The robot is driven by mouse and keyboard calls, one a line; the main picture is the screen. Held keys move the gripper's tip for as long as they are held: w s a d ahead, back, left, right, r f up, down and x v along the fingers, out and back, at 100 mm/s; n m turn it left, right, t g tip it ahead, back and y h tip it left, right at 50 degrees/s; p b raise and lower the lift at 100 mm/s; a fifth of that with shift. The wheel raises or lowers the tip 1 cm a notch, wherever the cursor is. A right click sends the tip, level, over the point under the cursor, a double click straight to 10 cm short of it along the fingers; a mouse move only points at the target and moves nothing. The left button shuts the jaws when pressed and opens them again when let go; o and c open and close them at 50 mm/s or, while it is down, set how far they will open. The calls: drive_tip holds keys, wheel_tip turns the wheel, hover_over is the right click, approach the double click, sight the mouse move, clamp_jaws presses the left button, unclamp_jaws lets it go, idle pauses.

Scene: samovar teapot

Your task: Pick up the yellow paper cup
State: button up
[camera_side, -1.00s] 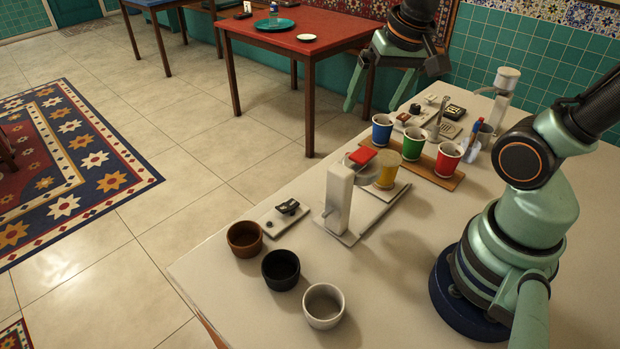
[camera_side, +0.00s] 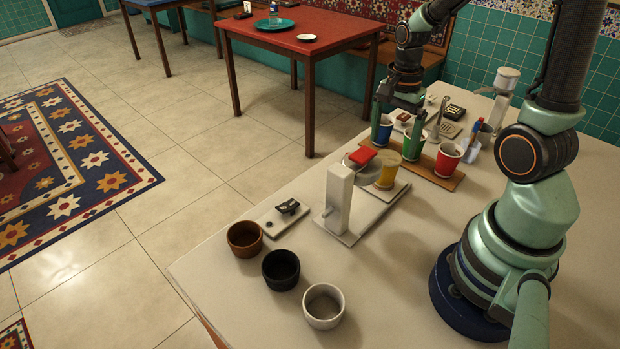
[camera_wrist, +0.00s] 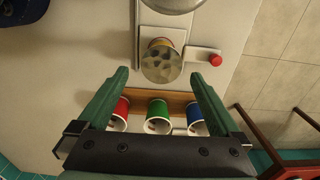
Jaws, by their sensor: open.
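My gripper (camera_side: 396,132) is open and empty, pointing down behind the yellow cup, near the blue and green cups. In the wrist view my gripper's fingertips (camera_wrist: 159,78) are spread wide, with the disc and yellow cup ahead between them.
Blue (camera_side: 381,131), green (camera_side: 412,145) and red (camera_side: 447,158) cups stand in a wooden rack (camera_side: 452,180). Brown, black and white bowls stand at the near table edge.

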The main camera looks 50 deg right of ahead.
sight(388, 158)
drive_tip(key=shift+w+a+f, duration=0.1)
drive_tip(key=shift+f, duration=2.7)
drive_tip(key=c, duration=0.9)
